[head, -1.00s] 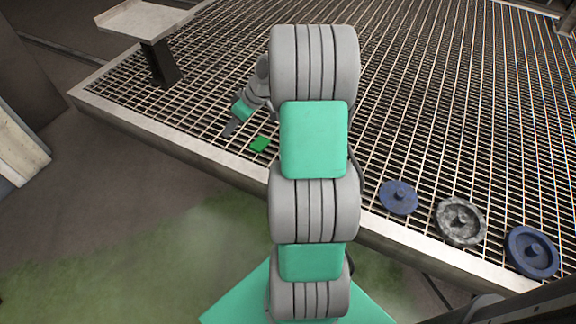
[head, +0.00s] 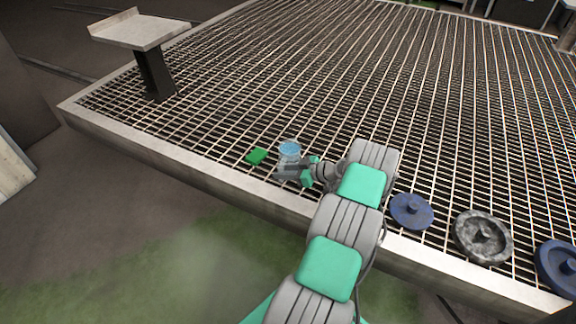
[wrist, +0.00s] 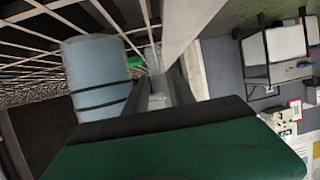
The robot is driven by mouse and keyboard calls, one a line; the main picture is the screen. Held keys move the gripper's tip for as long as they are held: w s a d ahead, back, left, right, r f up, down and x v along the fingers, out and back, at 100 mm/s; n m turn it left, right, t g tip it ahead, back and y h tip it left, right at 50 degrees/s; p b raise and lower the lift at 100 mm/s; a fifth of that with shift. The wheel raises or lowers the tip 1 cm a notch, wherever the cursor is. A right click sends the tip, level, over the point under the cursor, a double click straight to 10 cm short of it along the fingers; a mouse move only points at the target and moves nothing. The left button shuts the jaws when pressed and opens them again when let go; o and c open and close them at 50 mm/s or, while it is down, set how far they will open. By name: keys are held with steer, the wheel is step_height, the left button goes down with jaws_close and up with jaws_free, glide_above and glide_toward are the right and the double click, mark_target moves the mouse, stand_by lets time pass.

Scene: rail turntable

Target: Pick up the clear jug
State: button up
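The clear jug (head: 289,150) stands on the grating near its front edge, with a pale blue top or contents. In the wrist view it is the bluish translucent cylinder (wrist: 95,65) left of the fingers. My gripper (head: 289,169) reaches in from the right, low at the jug, and overlaps its lower part in the head view. In the wrist view my gripper's two dark fingers (wrist: 158,97) lie beside the jug, with a pale, see-through piece between them, maybe its handle. I cannot tell whether they touch or clamp it.
A blue wheel (head: 411,211), a grey mottled wheel (head: 483,237) and another blue wheel (head: 560,266) lie to the right. A pedestal table (head: 138,32) stands far left. The grating beyond is clear.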

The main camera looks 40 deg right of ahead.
steer(key=shift+w+a+f, duration=0.1)
steer(key=shift+w+a, duration=0.05)
steer(key=shift+w, duration=0.15)
jaws_close()
stand_by(1.2)
